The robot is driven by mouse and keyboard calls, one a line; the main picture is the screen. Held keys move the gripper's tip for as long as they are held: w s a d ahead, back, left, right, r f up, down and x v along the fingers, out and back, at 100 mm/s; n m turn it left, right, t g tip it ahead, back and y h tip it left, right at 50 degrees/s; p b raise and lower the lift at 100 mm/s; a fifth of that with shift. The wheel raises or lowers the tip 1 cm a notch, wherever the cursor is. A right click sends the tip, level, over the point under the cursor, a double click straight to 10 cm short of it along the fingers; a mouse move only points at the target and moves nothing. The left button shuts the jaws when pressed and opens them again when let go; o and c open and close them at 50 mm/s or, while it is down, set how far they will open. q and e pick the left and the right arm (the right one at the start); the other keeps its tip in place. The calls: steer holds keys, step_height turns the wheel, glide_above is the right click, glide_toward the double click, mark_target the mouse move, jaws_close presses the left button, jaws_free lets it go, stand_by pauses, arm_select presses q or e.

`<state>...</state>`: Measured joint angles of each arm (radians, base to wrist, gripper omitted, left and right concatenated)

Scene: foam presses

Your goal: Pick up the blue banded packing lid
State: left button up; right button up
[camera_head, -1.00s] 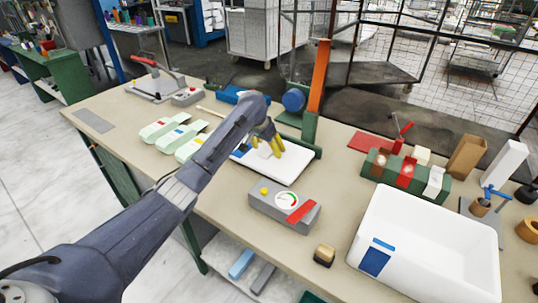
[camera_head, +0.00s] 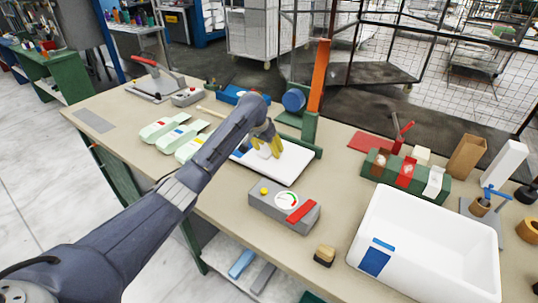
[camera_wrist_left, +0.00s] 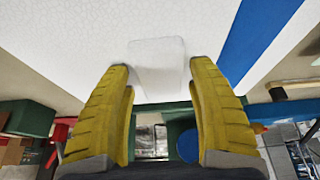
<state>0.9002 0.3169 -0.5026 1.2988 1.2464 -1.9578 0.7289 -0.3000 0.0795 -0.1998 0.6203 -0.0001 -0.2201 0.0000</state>
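The packing lid (camera_head: 289,171) is a flat white slab with a blue band near its left end, lying on the workbench below my left gripper. The lid also fills the top of the left wrist view (camera_wrist_left: 60,35), with its blue band (camera_wrist_left: 265,35) at the right. A small white raised block (camera_wrist_left: 157,62) stands on the lid. My left gripper (camera_head: 267,145) has its yellow fingers spread, one on each side of this block. In the left wrist view the fingertips (camera_wrist_left: 161,66) show gaps to the block. My right gripper is not in view.
A grey gauge box (camera_head: 265,208) is in front of the lid. A white tub (camera_head: 430,250) with a blue label stands at the right. A green upright with an orange lever (camera_head: 318,80) rises behind the lid. Pale green cases (camera_head: 165,129) lie to the left.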

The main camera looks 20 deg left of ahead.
arm_select(q)
steer(key=shift+f, duration=0.15)
steer(key=c, duration=0.7)
